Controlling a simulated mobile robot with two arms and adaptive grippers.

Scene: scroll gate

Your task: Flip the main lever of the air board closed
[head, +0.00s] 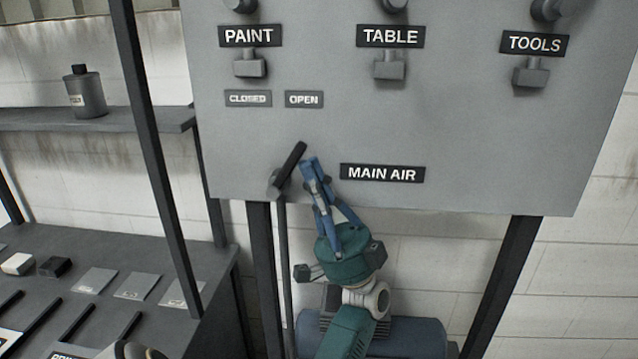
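The main air lever (292,163) is a dark bar on a grey pivot near the lower left of the grey air board (480,120). It leans up and to the right, its tip below the OPEN label (304,99). The CLOSED label (248,98) is to the left of OPEN. The MAIN AIR label (382,173) is right of the lever. My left gripper (310,163), blue and green, points up just right of the lever. Its fingers come together at the tips and hold nothing visible. Whether they touch the lever is unclear. My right gripper is not in view.
Smaller valves sit above under PAINT (249,36), TABLE (390,36) and TOOLS (534,43). A dark post (160,150) and a shelf with a grey bottle (85,92) are on the left. A bench (215,290) with small items is at lower left.

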